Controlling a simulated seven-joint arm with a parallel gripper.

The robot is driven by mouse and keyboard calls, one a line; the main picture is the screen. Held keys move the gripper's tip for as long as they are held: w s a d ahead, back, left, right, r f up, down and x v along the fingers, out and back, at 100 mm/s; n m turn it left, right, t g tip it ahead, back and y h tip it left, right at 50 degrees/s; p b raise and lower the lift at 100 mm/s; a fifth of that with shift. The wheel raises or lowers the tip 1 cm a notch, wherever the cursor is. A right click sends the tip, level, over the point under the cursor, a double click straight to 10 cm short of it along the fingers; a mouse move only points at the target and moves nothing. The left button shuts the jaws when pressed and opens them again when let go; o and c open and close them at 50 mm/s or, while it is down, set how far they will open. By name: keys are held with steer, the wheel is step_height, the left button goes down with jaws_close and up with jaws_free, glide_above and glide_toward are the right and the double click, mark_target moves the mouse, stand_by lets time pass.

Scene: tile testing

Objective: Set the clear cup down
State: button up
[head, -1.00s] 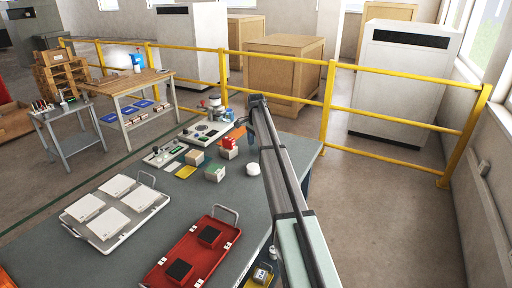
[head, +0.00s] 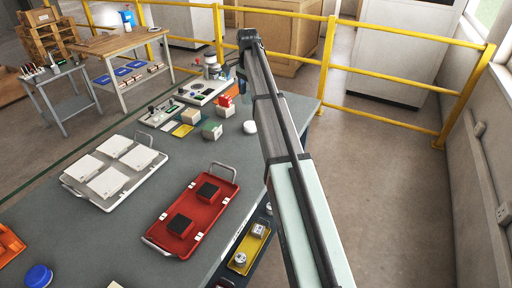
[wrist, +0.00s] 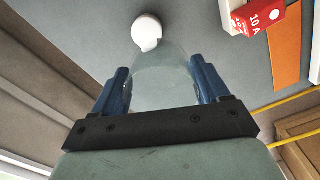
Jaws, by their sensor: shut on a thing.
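The clear cup (wrist: 163,88) is see-through and sits between the two blue fingers of my gripper (wrist: 160,68) in the wrist view. My gripper is shut on the cup's sides. In the head view my arm reaches over the far end of the grey workbench (head: 95,240), and its links largely hide the gripper; I cannot make out the cup there. Whether the cup touches the bench is not clear from these views.
A white round piece (wrist: 147,30) shows beyond the cup; it is on the bench in the head view (head: 249,127). A red block marked 10 A (wrist: 258,17) lies to the right. A red tray (head: 215,208) and white tray (head: 75,187) stand nearer. A yellow railing (head: 380,58) runs behind.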

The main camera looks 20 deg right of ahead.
steer(key=s+a+f+n, duration=0.1)
steer(key=s+a+f, duration=0.1)
steer(key=s, duration=1.4)
steer(key=shift+w+f, duration=0.15)
steer(key=shift+f, duration=2.45)
steer(key=shift+w+f, duration=0.1)
steer(key=shift+f, duration=2.45)
steer(key=shift+f, duration=0.1)
steer(key=o, duration=1.1)
step_height(320, 180, up, 12)
steer(key=shift+r, duration=0.1)
